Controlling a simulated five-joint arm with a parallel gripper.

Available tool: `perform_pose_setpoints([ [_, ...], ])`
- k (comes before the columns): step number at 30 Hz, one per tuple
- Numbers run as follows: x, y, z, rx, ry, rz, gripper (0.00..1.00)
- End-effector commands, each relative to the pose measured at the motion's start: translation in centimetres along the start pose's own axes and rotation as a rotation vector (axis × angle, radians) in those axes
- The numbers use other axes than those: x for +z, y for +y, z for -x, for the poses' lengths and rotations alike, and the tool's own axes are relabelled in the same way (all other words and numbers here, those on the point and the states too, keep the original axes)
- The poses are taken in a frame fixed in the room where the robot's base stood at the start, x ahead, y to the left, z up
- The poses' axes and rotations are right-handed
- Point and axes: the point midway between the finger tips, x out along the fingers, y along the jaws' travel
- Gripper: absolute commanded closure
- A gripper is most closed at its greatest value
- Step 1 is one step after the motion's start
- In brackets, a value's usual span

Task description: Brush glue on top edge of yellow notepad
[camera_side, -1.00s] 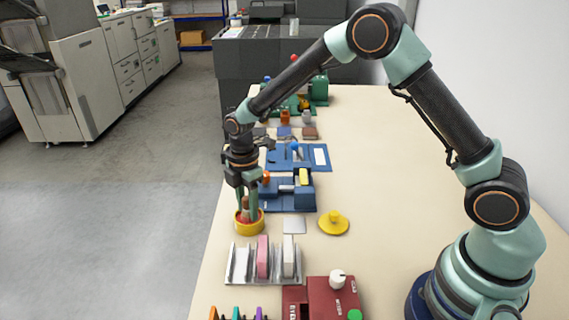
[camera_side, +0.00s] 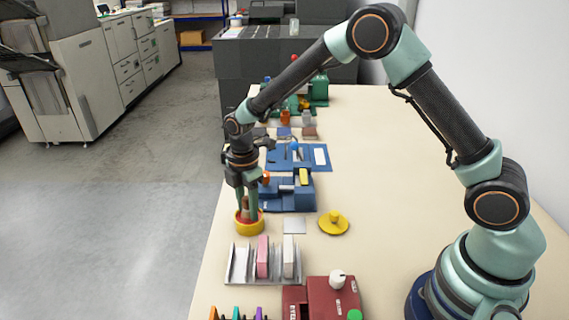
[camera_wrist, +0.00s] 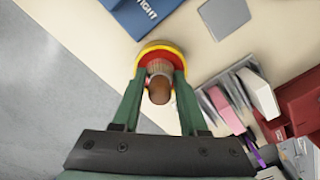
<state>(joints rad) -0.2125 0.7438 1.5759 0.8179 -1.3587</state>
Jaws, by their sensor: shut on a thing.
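A yellow glue pot (camera_side: 249,227) with a red inside stands near the table's left edge. It also shows in the wrist view (camera_wrist: 146,52). A brush with a brown handle (camera_wrist: 159,91) stands in the pot, and its lower end is hidden inside. My gripper (camera_side: 247,208) is over the pot, with its two green fingers shut on the brush handle, one on each side. A small yellow block (camera_side: 303,176), which looks like the notepad, sits in a blue fixture (camera_side: 289,200) behind the pot.
A yellow knobbed lid (camera_side: 333,223) and a grey square pad (camera_side: 294,225) lie right of the pot. A metal rack (camera_side: 240,272) with pink and white blocks stands in front, beside a dark red box (camera_side: 321,296). The table's right side is clear.

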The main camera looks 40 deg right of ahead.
Motion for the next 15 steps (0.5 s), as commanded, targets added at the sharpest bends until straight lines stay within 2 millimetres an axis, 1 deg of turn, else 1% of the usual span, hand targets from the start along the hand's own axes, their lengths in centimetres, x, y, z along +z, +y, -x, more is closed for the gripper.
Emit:
perform_pose_setpoints([
  [15, 0.0, 0.0, 3.7, 0.001, 0.0, 0.0, 1.0],
])
